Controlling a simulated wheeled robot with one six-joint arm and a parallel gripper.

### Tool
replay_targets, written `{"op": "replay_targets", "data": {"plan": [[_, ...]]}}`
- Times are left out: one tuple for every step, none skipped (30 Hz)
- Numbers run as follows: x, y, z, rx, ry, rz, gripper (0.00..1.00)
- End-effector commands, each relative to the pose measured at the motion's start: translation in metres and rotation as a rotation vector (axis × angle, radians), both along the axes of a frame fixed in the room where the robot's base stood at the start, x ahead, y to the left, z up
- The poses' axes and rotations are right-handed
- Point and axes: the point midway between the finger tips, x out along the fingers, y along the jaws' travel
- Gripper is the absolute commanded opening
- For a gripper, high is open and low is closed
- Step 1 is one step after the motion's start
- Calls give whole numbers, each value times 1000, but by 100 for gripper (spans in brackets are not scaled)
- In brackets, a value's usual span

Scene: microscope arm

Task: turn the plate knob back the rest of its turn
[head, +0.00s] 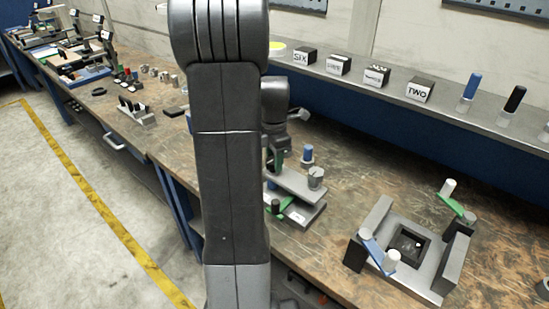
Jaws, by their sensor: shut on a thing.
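The microscope stand (299,187) is a grey stepped device on the workbench, partly hidden behind my arm. It carries a blue-topped peg (307,154), a grey cylindrical knob (316,177) and, lower down, a dark knob (275,206) by a green piece. My gripper (274,158) is at the stand's back left, below my dark wrist, and is shut on the plate knob. My arm covers most of the fingers and the knob, so the grip itself and the knob's turn angle cannot be made out.
A grey fixture (430,277) with a square opening, a blue lever and a green lever stands to the right. The back shelf (445,108) holds labelled black blocks and pegs. Several small parts line the bench at left. Bare bench lies between stand and fixture.

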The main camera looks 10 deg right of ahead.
Motion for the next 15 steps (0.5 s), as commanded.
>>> {"op": "replay_targets", "data": {"plan": [[-2,1,-4,4,10,27,17],[-2,1,-4,4,10,43,17],[-2,1,-4,3,10,64,17],[-2,1,-4,4,10,77,17],[-2,1,-4,4,10,90,17],[-2,1,-4,4,10,105,17],[-2,1,-4,4,10,115,17],[-2,1,-4,4,10,125,17],[-2,1,-4,4,10,135,17],[-2,1,-4,4,10,141,17],[-2,1,-4,4,10,148,17],[-2,1,-4,4,10,154,17],[-2,1,-4,4,10,158,17],[-2,1,-4,4,10,161,17],[-2,1,-4,4,10,164,17]]}}
